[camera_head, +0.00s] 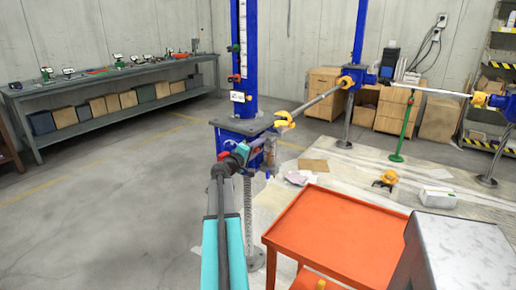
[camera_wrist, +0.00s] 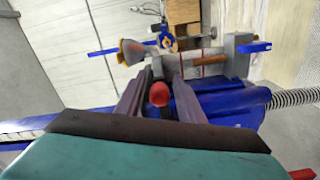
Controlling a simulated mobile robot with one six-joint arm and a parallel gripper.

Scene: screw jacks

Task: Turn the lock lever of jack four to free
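A blue screw jack (camera_head: 240,133) stands at the centre of the head view, at the end of my teal arm. Its card (camera_head: 238,96) is too small to read, so I cannot confirm it is jack four. In the wrist view, a red ball knob (camera_wrist: 159,94), apparently the lock lever's end, shows between the two dark fingers of my gripper (camera_wrist: 160,74). The fingers are apart, with a gap around the knob; I cannot tell whether either touches it. The lever's shaft is mostly hidden. In the head view my gripper (camera_head: 258,144) is small against the jack.
An orange cart (camera_head: 330,228) stands right of my arm, with a grey metal box (camera_head: 465,255) close by. A pipe (camera_head: 315,100) runs from the jack to another blue jack (camera_head: 356,76). A long workbench (camera_head: 110,80) lines the back wall. The left floor is clear.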

